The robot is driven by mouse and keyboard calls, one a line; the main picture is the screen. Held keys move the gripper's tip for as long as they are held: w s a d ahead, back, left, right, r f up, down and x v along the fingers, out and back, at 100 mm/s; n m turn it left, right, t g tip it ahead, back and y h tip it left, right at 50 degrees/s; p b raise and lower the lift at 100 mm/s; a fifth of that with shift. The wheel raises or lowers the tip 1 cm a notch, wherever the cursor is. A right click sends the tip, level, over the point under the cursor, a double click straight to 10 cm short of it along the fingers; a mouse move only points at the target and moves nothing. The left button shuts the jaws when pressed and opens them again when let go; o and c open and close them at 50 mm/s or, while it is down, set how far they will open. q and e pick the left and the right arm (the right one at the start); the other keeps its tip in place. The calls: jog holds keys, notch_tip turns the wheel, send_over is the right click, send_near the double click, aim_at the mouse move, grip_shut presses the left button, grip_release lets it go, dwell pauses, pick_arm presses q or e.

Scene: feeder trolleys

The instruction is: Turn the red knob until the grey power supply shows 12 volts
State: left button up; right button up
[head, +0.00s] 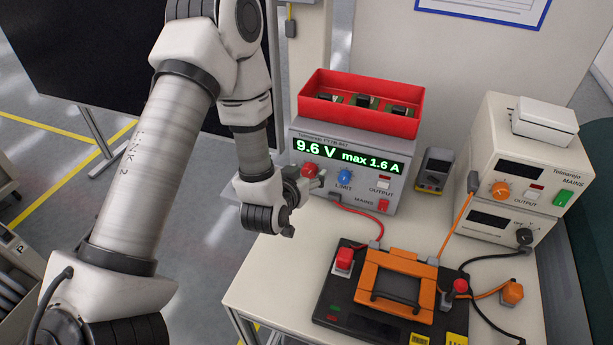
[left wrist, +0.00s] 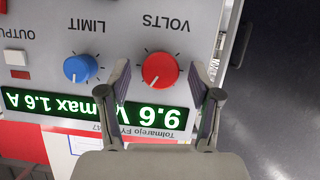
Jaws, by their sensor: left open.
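The grey power supply (head: 345,148) stands on the bench, and its green display reads 9.6 V, max 1.6 A. Its red knob (head: 308,170) is at the left of the front panel, partly hidden by my left gripper (head: 316,184). In the left wrist view, which is upside down, the red knob (left wrist: 160,70) sits under the label VOLTS, with its white pointer mark visible. My left gripper (left wrist: 160,80) is open, with one finger on each side of the knob and a gap on both sides. My right gripper is not in view.
A blue LIMIT knob (head: 344,177) sits beside the red one. A red bin (head: 362,118) with several parts rests on top of the supply.

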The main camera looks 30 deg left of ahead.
pick_arm(q)
jog(key=shift+s, duration=0.1)
jog(key=c, duration=1.1)
jog(key=shift+m, duration=0.3)
jog(key=shift+c, duration=0.2)
jog(key=shift+w+d+f+m+g+y+b, duration=0.1)
jog(key=shift+m+g+y+b, duration=0.05)
jog(key=shift+m+y, duration=0.4)
jog(key=shift+w+d+m+g+y+b, duration=0.1)
jog(key=shift+m+g+y+b, duration=0.05)
jog(key=shift+m+y, duration=0.35)
jog(key=shift+m+y+b, duration=0.4)
jog(key=shift+m+y, duration=0.65)
jog(key=shift+m, duration=0.5)
jog(key=o, duration=1.1)
jog(key=shift+o, duration=0.2)
